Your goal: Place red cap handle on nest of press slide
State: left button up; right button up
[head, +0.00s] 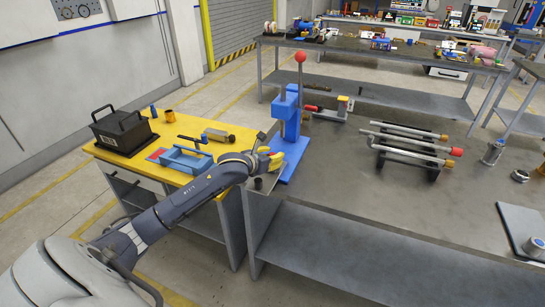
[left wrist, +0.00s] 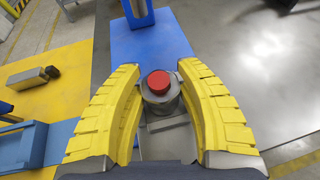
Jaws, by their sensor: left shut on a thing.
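My left gripper (head: 271,160) is at the front left corner of the grey bench, beside the blue press (head: 291,125). In the left wrist view its yellow fingers (left wrist: 160,88) are closed around a grey round piece with a red cap (left wrist: 158,82), which faces the camera. A grey plate (left wrist: 168,123), apparently the press slide, shows under the piece, at the end of the blue press base (left wrist: 150,42). The nest is hidden by the piece and fingers, so I cannot tell whether the two touch. My right gripper is out of view.
A rack of rods (head: 412,148), one with a red end, stands on the grey bench (head: 340,190). The yellow table (head: 190,128) at left holds a black box (head: 122,130) and a blue fixture (head: 186,160). The press lever has a red ball (head: 300,57). The bench front is clear.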

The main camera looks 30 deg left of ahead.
pick_arm(q)
jog(key=shift+f, duration=0.15)
jog(key=o, duration=1.3)
jog(key=v, duration=1.2)
